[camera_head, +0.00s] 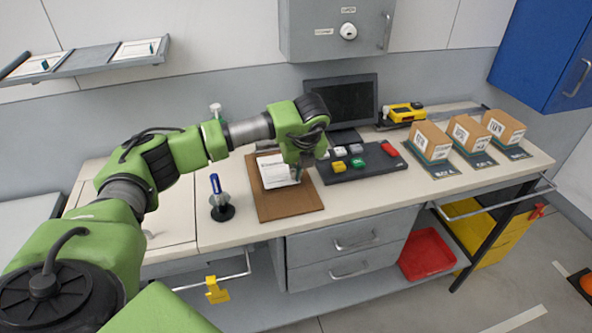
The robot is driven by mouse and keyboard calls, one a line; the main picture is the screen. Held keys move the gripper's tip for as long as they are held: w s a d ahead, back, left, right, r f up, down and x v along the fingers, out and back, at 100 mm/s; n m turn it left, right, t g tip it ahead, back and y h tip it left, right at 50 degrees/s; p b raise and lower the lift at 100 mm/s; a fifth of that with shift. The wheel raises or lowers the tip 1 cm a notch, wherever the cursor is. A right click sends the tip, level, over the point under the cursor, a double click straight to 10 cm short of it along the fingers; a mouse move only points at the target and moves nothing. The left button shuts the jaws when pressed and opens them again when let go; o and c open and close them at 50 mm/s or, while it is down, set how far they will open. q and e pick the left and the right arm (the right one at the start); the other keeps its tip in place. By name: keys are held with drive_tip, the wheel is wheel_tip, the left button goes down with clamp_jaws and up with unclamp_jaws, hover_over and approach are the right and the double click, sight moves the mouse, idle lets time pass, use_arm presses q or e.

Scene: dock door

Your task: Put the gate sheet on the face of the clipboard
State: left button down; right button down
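The brown clipboard (290,206) lies flat on the counter, left of the dark button panel. A white sheet (272,171) with faint print, apparently the gate sheet, is over the upper part of the clipboard's face. My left gripper (297,179) points down at the sheet's right edge. Its fingers are small and partly hidden by the wrist, so I cannot tell whether they are open or pinching the paper, or whether the sheet lies fully flat. My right gripper is out of view.
The button panel (361,165) and a dark monitor (342,101) stand close right of the clipboard. A blue-handled stamp-like item (217,197) stands on its left. Several cardboard boxes (431,141) sit farther right. The counter's left part (165,215) is clear.

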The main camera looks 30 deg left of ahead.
use_arm(q)
drive_tip(key=shift+f, duration=0.5)
drive_tip(key=shift+f, duration=0.1)
drive_tip(key=c, duration=2.3)
unclamp_jaws()
